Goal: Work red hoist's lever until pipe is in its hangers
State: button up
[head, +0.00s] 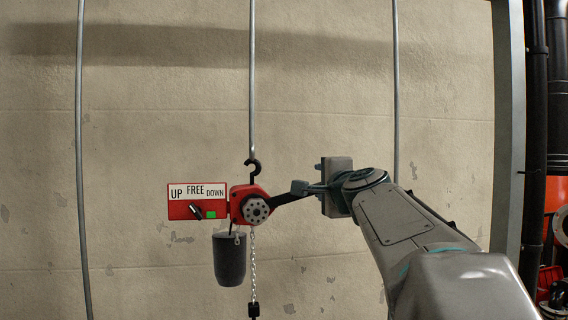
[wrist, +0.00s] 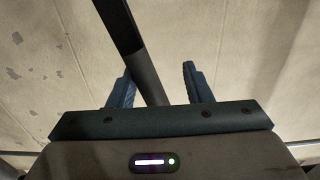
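The red hoist (head: 242,203) hangs by a black hook from a grey rod, in the head view. Its red plate reads UP, FREE, DOWN; the small black selector knob (head: 196,211) is slanted, its upper end leaning toward UP. A green square is beside it. The black lever (head: 290,197) points right and slightly up from the hoist. My gripper (head: 305,188) is at the lever's outer end. In the wrist view the lever (wrist: 143,62) runs between my open fingers (wrist: 158,85), nearer the left one, with a gap to the right one. The pipe and its hangers are not in view.
A dark chain container (head: 229,260) hangs under the hoist, with a chain (head: 253,270) beside it. Thin grey rods (head: 82,150) hang in front of the concrete wall. Dark vertical pipes (head: 535,120) and red equipment stand at the right edge.

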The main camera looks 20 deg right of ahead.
jog(key=shift+a+r, duration=0.1)
jog(key=shift+m, duration=0.7)
jog(key=f+b, duration=0.2)
jog(key=d+f+b, duration=0.1)
jog(key=f+b, duration=0.1)
jog(key=shift+s, duration=0.1)
jog(key=shift+m, duration=0.7)
notch_tip(320, 180, down, 4)
jog(key=b, duration=0.3)
jog(key=shift+a, duration=0.1)
jog(key=shift+f, duration=0.1)
